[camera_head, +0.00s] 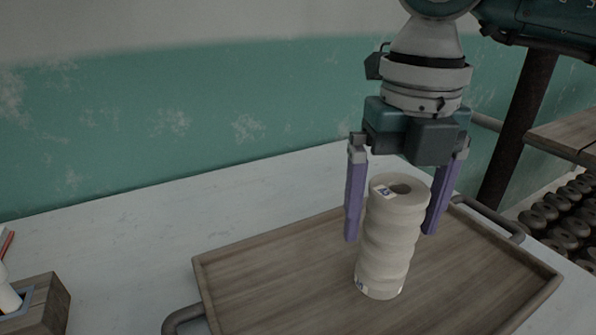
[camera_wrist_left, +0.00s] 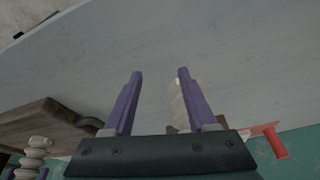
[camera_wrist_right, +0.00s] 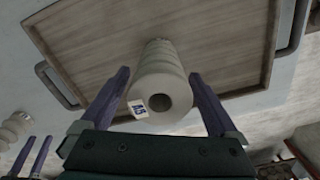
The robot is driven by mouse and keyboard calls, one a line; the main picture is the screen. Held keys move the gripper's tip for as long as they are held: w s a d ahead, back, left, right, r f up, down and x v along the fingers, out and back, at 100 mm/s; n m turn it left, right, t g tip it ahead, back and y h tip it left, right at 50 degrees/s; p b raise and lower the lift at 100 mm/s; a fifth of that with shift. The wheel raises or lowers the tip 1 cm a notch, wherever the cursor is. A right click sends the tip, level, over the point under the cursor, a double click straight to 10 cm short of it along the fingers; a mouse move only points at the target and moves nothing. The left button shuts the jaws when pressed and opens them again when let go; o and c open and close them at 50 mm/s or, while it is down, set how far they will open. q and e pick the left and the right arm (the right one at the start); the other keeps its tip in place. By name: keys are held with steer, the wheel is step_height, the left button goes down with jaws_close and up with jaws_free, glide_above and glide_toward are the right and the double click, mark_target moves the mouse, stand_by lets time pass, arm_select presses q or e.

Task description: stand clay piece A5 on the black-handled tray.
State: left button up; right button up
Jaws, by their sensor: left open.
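A pale, ringed clay piece (camera_head: 392,235) stands upright on the wooden tray (camera_head: 290,277), right of its middle. It has a hole in its top and a small label too blurred to read surely. The tray has dark handles. My right gripper (camera_head: 394,235) points down with its fingers on either side of the piece. In the right wrist view a gap shows between each finger and the clay piece (camera_wrist_right: 160,88), so the gripper (camera_wrist_right: 160,72) is open. My left gripper (camera_wrist_left: 160,72) is open and outside the head view.
A wooden block (camera_head: 42,305) with a blue-edged patch and a white object (camera_head: 8,292) are at the left edge. A red item (camera_wrist_left: 270,140) shows in the left wrist view. Shelves with several dark round things (camera_head: 565,205) stand at right. The table (camera_head: 110,240) between is clear.

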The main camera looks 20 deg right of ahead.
steer(key=shift+r, duration=0.1)
arm_select(q)
steer(key=shift+r+p, duration=0.25)
steer(key=shift+p, duration=0.05)
arm_select(e)
steer(key=shift+r, duration=0.25)
arm_select(q)
steer(key=shift+r+p, duration=0.5)
arm_select(e)
step_height(320, 180, up, 12)
steer(key=shift+f, duration=0.15)
